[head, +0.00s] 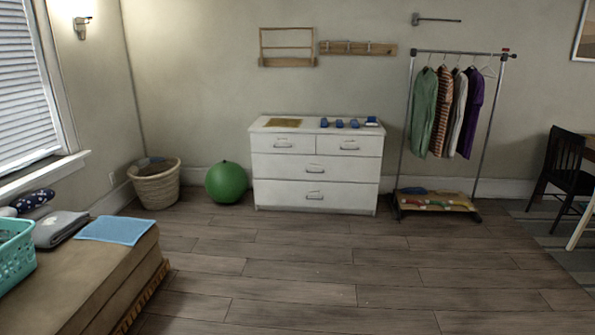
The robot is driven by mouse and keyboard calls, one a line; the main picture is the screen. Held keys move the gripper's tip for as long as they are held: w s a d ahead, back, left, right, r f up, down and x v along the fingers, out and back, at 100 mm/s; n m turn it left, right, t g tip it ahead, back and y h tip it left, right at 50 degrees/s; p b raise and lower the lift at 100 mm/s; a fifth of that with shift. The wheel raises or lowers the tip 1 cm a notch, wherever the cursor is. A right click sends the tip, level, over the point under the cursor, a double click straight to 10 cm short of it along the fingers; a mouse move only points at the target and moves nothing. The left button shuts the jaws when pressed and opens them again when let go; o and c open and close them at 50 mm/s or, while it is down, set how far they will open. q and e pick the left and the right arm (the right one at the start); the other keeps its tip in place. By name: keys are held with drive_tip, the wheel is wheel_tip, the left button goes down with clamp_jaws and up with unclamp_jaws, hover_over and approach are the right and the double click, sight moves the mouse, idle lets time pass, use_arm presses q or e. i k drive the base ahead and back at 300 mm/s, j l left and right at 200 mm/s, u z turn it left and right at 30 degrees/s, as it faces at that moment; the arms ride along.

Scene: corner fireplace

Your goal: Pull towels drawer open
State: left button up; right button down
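A white dresser (268,190) stands against the far wall, across the room from me. It has two small drawers side by side at the top, the upper left drawer (270,144) and the upper right drawer (338,145). Below them are a wide middle drawer (340,172) and a wide bottom drawer (345,196). All look shut, each with a metal handle. I cannot tell from here which one is the towels drawer. Neither of my grippers shows in the head view.
A green ball (226,182) and a wicker basket (155,185) stand left of the dresser, a clothes rack (406,130) right. A bench (85,275) with a folded blue cloth (116,229) is at near left. The wooden floor (300,270) ahead is clear.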

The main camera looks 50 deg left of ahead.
sight(327, 169)
drive_tip(key=u, duration=1.7)
drive_tip(key=i+j, duration=0.35)
drive_tip(key=i, duration=0.25)
drive_tip(key=i+j, duration=0.25)
drive_tip(key=i, duration=0.2)
drive_tip(key=i+j+u, duration=0.1)
drive_tip(key=i+j, duration=0.15)
drive_tip(key=i, duration=0.25)
drive_tip(key=i+l+z, duration=0.15)
drive_tip(key=i+z, duration=0.15)
drive_tip(key=i, duration=0.45)
drive_tip(key=i+z, duration=0.25)
drive_tip(key=i, duration=0.55)
drive_tip(key=i+j+z, duration=0.15)
drive_tip(key=i+z, duration=0.15)
drive_tip(key=i, duration=0.45)
